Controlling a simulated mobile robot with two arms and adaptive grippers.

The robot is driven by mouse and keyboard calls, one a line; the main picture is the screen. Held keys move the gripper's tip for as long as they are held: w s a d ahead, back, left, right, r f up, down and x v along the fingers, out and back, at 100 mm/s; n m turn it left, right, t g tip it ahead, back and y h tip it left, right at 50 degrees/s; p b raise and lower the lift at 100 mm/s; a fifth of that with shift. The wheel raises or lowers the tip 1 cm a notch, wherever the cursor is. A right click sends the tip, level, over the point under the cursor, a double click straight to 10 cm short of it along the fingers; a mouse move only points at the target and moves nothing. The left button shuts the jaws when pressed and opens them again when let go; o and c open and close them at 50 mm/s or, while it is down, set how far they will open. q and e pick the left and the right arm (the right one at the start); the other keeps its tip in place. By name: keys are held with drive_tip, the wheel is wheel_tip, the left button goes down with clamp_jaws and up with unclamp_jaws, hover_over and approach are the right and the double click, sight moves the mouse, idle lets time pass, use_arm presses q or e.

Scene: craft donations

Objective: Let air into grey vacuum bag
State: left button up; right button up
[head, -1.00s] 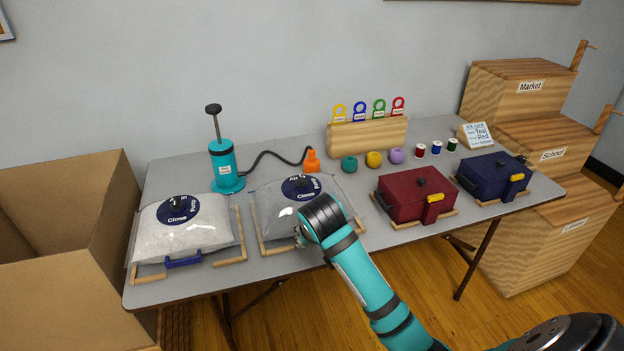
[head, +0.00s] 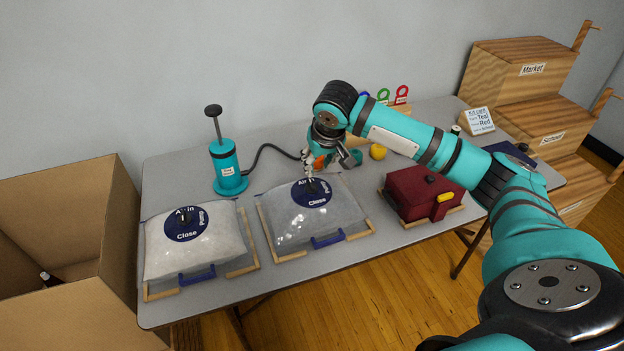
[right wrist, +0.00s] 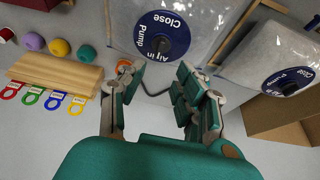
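The grey vacuum bag (head: 335,215) lies in a wooden frame near the table's front edge, plump, with a blue handle (head: 327,239). Its round blue dial (head: 318,199), marked Air in, Pump and Close, has a black knob. The dial (right wrist: 150,28) also shows in the right wrist view. My right gripper (head: 325,165) is behind the bag, close to the orange hose end (head: 319,161). Its fingers (right wrist: 155,95) are apart with nothing visibly held. The orange piece (right wrist: 123,67) shows beyond one finger. My left gripper is out of view.
A whiter bag (head: 215,245) with the same dial lies to the left. A teal hand pump (head: 226,165) with a black hose (head: 265,147) stands behind. A maroon case (head: 408,190) and yarn balls (head: 378,152) are to the right. A cardboard box (head: 60,215) is at far left.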

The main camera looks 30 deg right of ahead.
sight(312, 184)
drive_tip(key=x, duration=1)
drive_tip(key=shift+w+r+p, duration=0.1)
drive_tip(key=shift+w+p, duration=0.05)
drive_tip(key=shift+p, duration=0.25)
drive_tip(key=shift+w+f, duration=0.15)
drive_tip(key=shift+f, duration=0.45)
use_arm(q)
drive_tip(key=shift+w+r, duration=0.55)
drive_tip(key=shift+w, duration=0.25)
use_arm(e)
clamp_jaws()
